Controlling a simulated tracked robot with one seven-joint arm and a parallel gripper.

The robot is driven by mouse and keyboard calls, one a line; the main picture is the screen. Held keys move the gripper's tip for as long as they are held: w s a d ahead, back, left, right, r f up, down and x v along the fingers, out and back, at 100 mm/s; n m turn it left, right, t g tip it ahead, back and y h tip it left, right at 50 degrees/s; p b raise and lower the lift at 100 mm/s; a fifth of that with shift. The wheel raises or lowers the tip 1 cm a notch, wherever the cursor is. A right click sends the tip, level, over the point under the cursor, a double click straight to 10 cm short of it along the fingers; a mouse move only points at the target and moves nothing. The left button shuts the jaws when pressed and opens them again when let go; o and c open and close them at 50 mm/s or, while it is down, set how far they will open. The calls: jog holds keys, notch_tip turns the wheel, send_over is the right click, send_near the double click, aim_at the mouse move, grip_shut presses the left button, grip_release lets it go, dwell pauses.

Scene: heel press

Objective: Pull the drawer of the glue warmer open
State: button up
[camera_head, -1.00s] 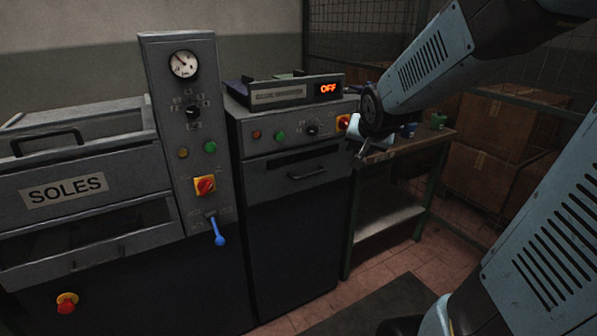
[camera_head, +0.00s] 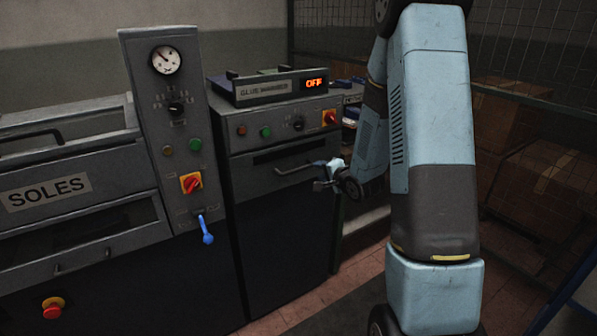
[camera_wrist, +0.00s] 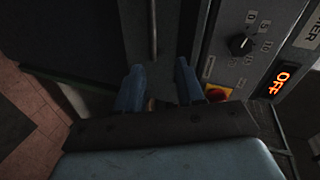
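The glue warmer (camera_head: 280,232) is a grey cabinet with a lit OFF display (camera_head: 315,83) on top. Its drawer (camera_head: 250,178) sits below the control panel and looks shut. The drawer's dark bar handle (camera_head: 292,169) also shows in the wrist view (camera_wrist: 152,28). My gripper (camera_head: 319,175) is at the right end of the handle in the head view. In the wrist view my gripper (camera_wrist: 158,66) has its two blue fingers apart with nothing between them. The handle lies beyond the fingertips, roughly in line with the gap. I cannot tell the exact distance.
The SOLES press (camera_head: 70,215) with its gauge column (camera_head: 172,130) and blue lever (camera_head: 205,231) stands left of the warmer. A red-yellow switch (camera_head: 329,117) is above the drawer's right side; it shows near the right finger in the wrist view. Boxes (camera_head: 540,180) stand behind mesh at right.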

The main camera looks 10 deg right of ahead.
aim_at(299, 170)
jog(key=shift+m+t+y, duration=0.4)
jog(key=shift+m+y, duration=0.3)
jog(key=shift+m, duration=0.2)
jog(key=f+x, duration=0.1)
jog(key=x, duration=0.4)
jog(key=f+x, duration=0.1)
jog(key=x, duration=0.3)
jog(key=f+x, duration=0.1)
jog(key=x, duration=0.4)
jog(key=shift+a, duration=0.2)
jog(key=shift+s, duration=0.1)
jog(key=shift+c, duration=0.3)
grip_shut()
jog(key=shift+f, duration=0.1)
